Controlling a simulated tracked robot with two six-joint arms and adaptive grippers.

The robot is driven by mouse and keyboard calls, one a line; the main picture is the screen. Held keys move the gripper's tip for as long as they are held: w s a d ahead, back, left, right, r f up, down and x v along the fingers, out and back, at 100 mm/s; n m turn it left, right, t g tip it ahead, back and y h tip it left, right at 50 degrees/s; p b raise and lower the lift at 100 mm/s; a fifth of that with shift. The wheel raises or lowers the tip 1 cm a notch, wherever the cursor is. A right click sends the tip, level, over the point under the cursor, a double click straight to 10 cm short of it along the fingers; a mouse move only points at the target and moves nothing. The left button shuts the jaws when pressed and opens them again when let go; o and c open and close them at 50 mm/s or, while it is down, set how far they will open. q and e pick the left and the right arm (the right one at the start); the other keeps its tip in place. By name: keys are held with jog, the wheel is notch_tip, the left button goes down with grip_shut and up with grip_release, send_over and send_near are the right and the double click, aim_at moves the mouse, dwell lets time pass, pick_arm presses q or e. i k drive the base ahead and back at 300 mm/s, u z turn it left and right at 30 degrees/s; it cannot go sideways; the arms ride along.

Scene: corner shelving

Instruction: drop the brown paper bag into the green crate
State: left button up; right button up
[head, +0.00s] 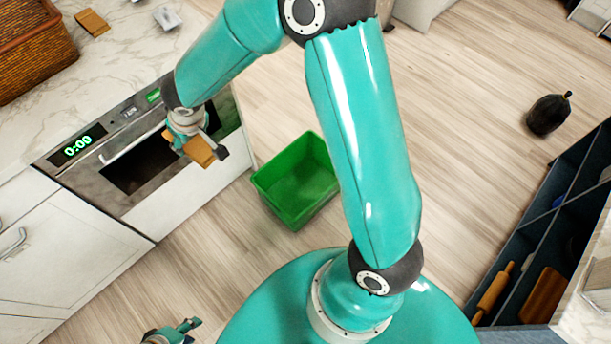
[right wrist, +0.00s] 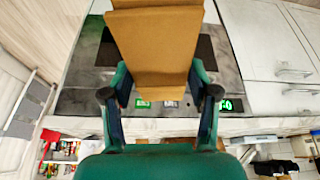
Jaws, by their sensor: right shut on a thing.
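The brown paper bag (head: 201,152) is held by my right gripper (head: 208,143) in front of the oven, up and to the left of the crate in the head view. In the right wrist view the bag (right wrist: 155,45) stands between the two fingers, which touch its sides. The green crate (head: 296,185) sits on the wooden floor, open at the top, and looks empty. Part of it is hidden behind my arm. My left gripper (head: 187,328) is low at the bottom edge of the head view, small and partly cut off.
The oven (head: 150,165) and white cabinets (head: 70,250) stand at the left under a marble counter with a wicker basket (head: 30,45) and another brown item (head: 92,22). A black bag (head: 548,114) lies on the floor at right. Dark shelving (head: 540,235) lines the lower right.

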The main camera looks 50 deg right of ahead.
aim_at(307, 190)
jog(key=u, duration=0.6)
jog(key=i, duration=0.15)
jog(key=z, duration=3.3)
jog(key=k, duration=0.1)
jog(key=u, duration=0.9)
jog(key=k, duration=1.4)
jog(key=u, duration=0.35)
jog(key=i, duration=1.15)
jog(key=u, duration=0.2)
